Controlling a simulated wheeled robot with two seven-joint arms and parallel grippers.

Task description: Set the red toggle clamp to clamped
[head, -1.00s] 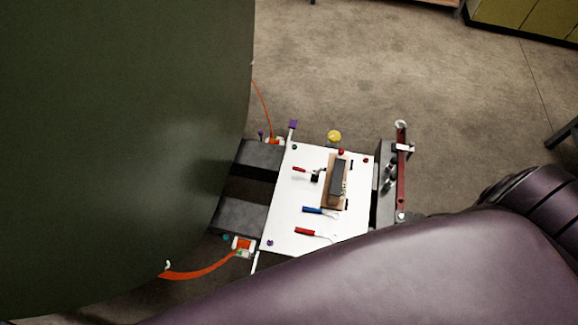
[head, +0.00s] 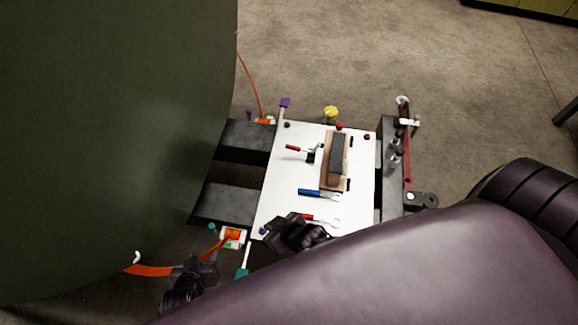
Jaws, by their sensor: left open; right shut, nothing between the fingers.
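The red toggle clamp (head: 294,148) is on the upper part of the white board (head: 275,190). Its red handle points left, and its dark body sits beside the brown block. I cannot tell from this height whether it is clamped. My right gripper (head: 297,232) is shut and empty over the board's lower edge, well below the clamp, and covers part of a red-handled tool (head: 308,217). My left gripper (head: 186,280) is open, off the board at lower left, near the orange strap and away from the clamp.
A brown block with a dark bar (head: 336,160) lies right of the clamp. A blue-handled tool (head: 315,193) lies below it. A red bar (head: 407,160) stands along the right side. The large green curved panel (head: 110,140) fills the left. My purple arm covers the lower right.

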